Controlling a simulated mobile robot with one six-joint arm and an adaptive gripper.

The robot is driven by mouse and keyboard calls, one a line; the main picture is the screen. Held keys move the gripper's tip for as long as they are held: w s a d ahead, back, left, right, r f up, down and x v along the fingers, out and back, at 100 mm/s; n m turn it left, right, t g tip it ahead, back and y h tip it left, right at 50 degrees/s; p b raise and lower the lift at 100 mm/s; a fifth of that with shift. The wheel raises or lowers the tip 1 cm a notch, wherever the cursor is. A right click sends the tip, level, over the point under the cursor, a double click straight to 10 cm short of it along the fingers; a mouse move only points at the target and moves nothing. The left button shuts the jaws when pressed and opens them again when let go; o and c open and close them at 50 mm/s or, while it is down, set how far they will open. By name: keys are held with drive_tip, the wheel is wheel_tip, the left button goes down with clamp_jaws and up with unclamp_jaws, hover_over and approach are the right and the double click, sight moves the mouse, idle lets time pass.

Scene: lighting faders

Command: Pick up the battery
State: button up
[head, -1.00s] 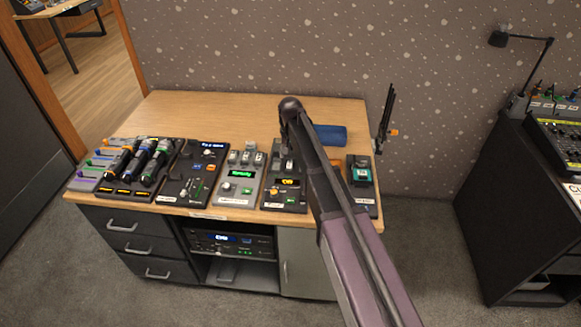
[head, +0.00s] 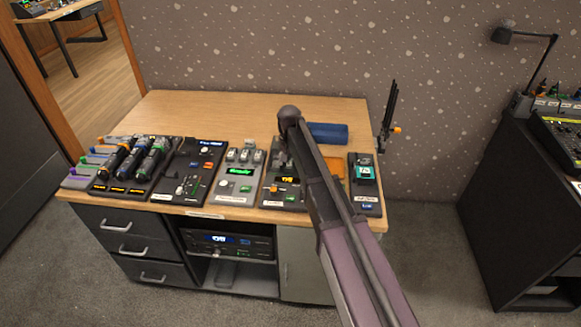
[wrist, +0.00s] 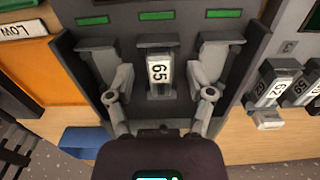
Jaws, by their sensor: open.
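A small grey block with a white label reading "65" (wrist: 160,72) stands in a dark dock, and I take it to be the battery. My gripper (wrist: 158,55) is open in the wrist view, with one grey finger on each side of the block. Gaps show between the fingers and the block, so it is not gripped. The dark dock panel (wrist: 185,23) has several green displays. In the head view the dock panel (head: 281,193) is partly covered by my arm, and the gripper and block cannot be made out.
Similar labelled blocks (wrist: 268,88) sit in a neighbouring panel. A teal item (head: 365,172) sits in a device at the desk's right end. The back of the desk is mostly clear.

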sight(290, 162)
idle(0.5)
clamp_jaws()
drive_tip(key=shift+r, duration=0.15)
wheel_tip(290, 162, up, 4)
drive_tip(key=p, duration=0.4)
drive_tip(key=s+d, duration=0.1)
drive_tip(key=s, duration=0.4)
drive_tip(key=s+d, duration=0.1)
drive_tip(key=s, duration=0.4)
drive_tip(key=s+d+p, duration=0.1)
drive_tip(key=s, duration=0.4)
drive_tip(key=shift+s+d+r, duration=0.3)
drive_tip(key=shift+s+r, duration=0.05)
drive_tip(key=shift+r, duration=0.05)
drive_tip(key=shift+r, duration=0.1)
drive_tip(key=shift+r+p, duration=1.9)
drive_tip(key=shift+p, duration=0.15)
